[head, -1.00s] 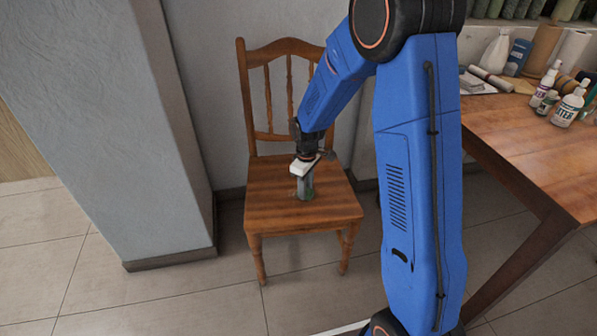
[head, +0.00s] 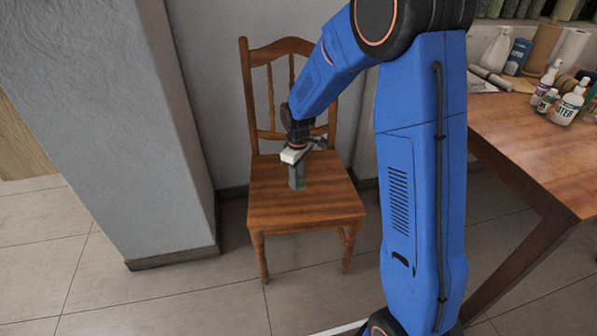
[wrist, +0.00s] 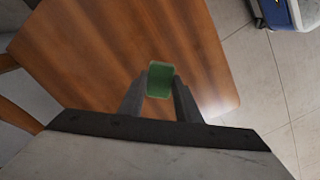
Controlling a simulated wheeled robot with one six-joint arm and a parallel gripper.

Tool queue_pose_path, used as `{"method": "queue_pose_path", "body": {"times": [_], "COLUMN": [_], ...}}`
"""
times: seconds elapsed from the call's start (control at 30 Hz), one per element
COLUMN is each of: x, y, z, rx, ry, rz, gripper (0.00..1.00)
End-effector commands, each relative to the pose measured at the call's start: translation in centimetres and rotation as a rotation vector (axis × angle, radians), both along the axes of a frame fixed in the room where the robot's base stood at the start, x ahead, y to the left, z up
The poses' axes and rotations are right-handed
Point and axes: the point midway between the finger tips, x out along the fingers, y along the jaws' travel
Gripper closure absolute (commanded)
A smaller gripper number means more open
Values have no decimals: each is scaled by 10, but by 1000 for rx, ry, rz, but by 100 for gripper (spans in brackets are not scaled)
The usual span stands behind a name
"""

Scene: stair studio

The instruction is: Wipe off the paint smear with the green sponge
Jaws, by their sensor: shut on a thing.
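The green sponge (wrist: 160,80) is between the two fingertips of my gripper (wrist: 160,90) in the wrist view, and my gripper is shut on it. In the head view my gripper (head: 298,182) points down at the wooden chair's seat (head: 330,200). A small bit of green, the sponge (head: 298,187), shows at its tips, at or just above the seat; contact cannot be told for sure. The seat also fills much of the wrist view (wrist: 110,50). I cannot make out a paint smear in either view.
The chair's slatted back (head: 262,95) rises behind my gripper. A grey pillar (head: 130,130) stands at the left. A wooden table (head: 535,140) at the right holds bottles (head: 567,105), rolls and papers. The tiled floor (head: 200,295) in front is clear.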

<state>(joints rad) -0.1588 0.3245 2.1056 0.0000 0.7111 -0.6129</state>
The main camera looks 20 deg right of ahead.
Motion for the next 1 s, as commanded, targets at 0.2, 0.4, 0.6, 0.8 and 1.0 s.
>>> {"method": "queue_pose_path", "body": {"times": [0.2,0.4,0.6,0.8,1.0], "x": [1,1,1,1,1], "y": [3,4,4,4,4], "z": [20,33,34,33,33], "rx": [1,1,0,0,0], "ry": [-2,-1,0,0,0], "rz": [-1,-3,-3,-3,-3], "gripper": [88,88,88,88,88]}}
